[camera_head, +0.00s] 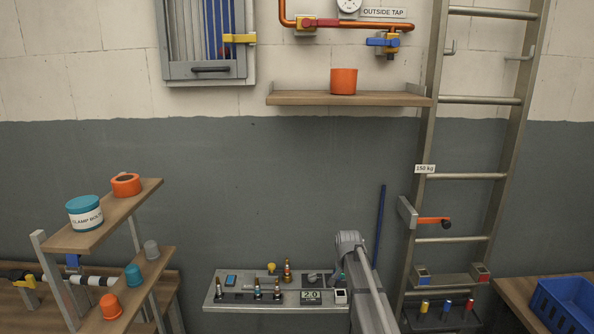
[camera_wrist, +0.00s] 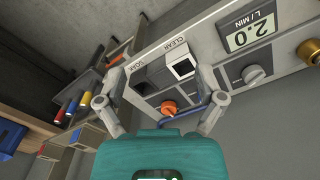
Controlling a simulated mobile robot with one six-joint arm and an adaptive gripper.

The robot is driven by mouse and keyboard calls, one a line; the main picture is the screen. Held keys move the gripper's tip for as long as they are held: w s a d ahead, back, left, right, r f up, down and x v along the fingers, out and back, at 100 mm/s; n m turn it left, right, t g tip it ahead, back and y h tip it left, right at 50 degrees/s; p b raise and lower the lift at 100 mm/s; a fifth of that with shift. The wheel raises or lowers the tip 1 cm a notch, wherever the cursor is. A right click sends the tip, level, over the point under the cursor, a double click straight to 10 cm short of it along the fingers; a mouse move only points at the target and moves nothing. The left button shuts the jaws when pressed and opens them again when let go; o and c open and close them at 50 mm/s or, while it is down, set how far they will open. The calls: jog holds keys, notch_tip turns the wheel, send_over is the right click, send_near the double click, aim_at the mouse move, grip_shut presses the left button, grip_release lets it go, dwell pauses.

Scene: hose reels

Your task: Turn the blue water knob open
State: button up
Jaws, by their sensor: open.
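A blue lever handle (camera_head: 383,42) sits on the copper pipe near the "OUTSIDE TAP" label, high on the wall. On the panel (camera_head: 222,298), small knobs and fittings stand in a row. In the wrist view, a blue curved piece (camera_wrist: 184,116) lies just beyond my gripper's teal body, beside an orange knob (camera_wrist: 168,107); whether it is a knob or a lever I cannot tell. My gripper (camera_wrist: 162,72) is open and empty, facing the panel's right end, its fingers either side of the orange knob in the picture. In the head view my arm hides this part.
The panel has a grey knob (camera_wrist: 253,75), a "2.0 L/MIN" display (camera_wrist: 250,32) and a gold fitting (camera_wrist: 308,50). A ladder (camera_head: 428,130) stands to the right. A shelf (camera_head: 300,98) with an orange cup (camera_head: 343,80) is above. The wall between shelf and panel is clear.

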jog(key=s+f+n+b, duration=0.3)
jog(key=s+f+b, duration=0.1)
jog(key=s, duration=0.9)
jog(key=s+d+f+n+b, duration=0.1)
jog(key=s+f+n+b, duration=0.2)
jog(key=s, duration=1.1)
notch_tip(320, 180, down, 2)
jog(key=shift+f+b, duration=0.1)
jog(key=shift+b, duration=0.85)
